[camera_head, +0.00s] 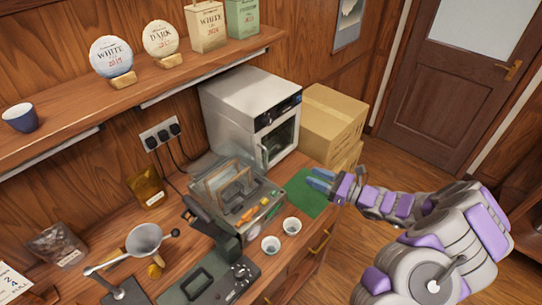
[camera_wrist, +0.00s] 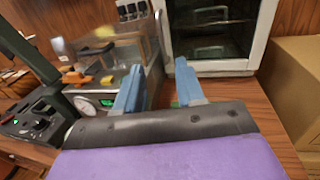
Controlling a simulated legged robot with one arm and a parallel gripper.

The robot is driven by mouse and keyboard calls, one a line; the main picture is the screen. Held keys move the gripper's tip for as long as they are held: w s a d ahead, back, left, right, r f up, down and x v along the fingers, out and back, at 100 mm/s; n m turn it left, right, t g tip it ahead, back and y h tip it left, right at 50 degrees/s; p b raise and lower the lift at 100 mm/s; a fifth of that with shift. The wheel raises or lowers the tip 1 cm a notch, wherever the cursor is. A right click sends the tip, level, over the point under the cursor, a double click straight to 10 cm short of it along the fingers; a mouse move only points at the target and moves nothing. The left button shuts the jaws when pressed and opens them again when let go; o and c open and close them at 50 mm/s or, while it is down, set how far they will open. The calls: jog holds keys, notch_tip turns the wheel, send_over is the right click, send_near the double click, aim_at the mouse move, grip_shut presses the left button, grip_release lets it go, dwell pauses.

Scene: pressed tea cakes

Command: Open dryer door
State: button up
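The dryer (camera_head: 250,100) is a white box with a dark control strip and a glass door (camera_head: 278,140) on its front. The door looks shut in the head view. In the wrist view the dark glass of the door (camera_wrist: 212,28) in its pale frame fills the top, ahead of my gripper. A small upright handle seems to sit at the door's left edge, but it is hard to make out. My gripper (camera_head: 313,178) has two blue fingers, spread apart with nothing between them. It also shows in the wrist view (camera_wrist: 160,68), short of the door and not touching it.
A glass-sided machine (camera_head: 236,190) stands left of the dryer, and cardboard boxes (camera_head: 332,122) stand right of it. A green mat (camera_head: 303,197) lies on the counter below my gripper. Two small cups (camera_head: 271,245) stand near the counter's front edge. A shelf hangs above.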

jog(key=b+x, duration=0.2)
jog(key=x, duration=1.5)
jog(key=shift+w+a+b, duration=0.2)
jog(key=shift+w+b, duration=0.05)
jog(key=shift+b, duration=0.1)
jog(key=shift+f, duration=0.15)
jog(key=shift+c, duration=0.5)
grip_shut()
